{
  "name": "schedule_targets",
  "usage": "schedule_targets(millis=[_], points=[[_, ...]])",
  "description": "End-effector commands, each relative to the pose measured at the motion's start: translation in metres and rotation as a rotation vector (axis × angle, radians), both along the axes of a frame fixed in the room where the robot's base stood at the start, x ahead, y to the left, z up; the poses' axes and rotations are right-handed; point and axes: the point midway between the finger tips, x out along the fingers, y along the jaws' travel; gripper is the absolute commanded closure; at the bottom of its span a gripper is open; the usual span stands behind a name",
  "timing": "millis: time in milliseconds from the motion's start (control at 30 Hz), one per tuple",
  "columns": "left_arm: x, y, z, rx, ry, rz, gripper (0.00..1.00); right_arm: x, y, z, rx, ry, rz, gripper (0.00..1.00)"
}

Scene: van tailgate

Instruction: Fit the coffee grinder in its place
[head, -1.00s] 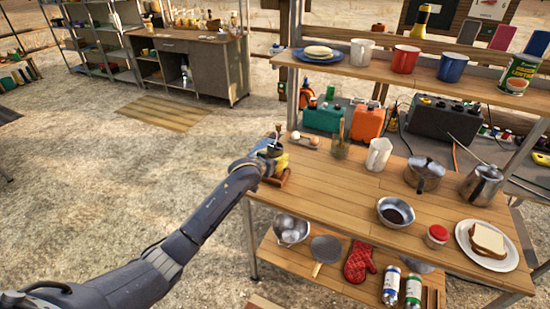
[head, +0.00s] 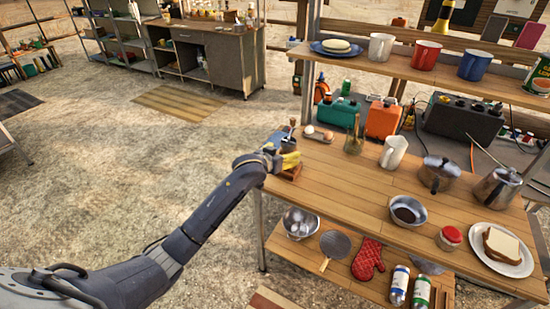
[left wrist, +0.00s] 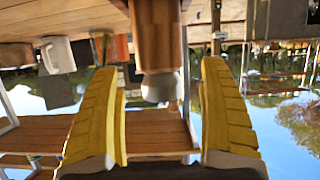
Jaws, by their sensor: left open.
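The coffee grinder stands at the left end of the wooden table (head: 335,180); its brown wooden base (head: 291,173) shows just below my left gripper (head: 288,159), which hides much of the rest in the head view. In the left wrist view, which looks upside down, the grinder's wooden body (left wrist: 157,35) and a rounded grey metal part (left wrist: 160,88) show between and beyond the yellow fingers. My left gripper is open, its two fingers (left wrist: 165,110) spread wide with a gap on both sides of the grinder. My right gripper is not in view. I cannot pick out the grinder's place.
A moka pot (head: 437,174), a bowl (head: 408,211) and a sandwich plate (head: 523,264) stand further right. The table's front left is clear.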

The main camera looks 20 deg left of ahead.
Motion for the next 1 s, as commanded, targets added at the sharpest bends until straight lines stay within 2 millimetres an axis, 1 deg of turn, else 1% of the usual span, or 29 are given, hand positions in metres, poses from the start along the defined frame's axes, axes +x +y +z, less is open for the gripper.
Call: schedule_targets(millis=[33,200,400,633,1000], points=[[-0.009,0.002,0.003,0.001,-0.001,0.000,0.22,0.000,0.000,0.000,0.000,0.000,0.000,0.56],[-0.033,0.006,0.013,0.001,-0.001,0.000,0.22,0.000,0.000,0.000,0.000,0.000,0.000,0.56],[-0.054,0.009,0.023,0.001,-0.001,0.000,0.22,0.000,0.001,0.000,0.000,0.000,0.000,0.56],[-0.065,0.011,0.028,0.000,-0.001,0.001,0.22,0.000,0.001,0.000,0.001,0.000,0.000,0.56],[-0.067,0.011,0.029,0.000,-0.001,0.001,0.22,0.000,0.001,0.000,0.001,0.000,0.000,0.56]])
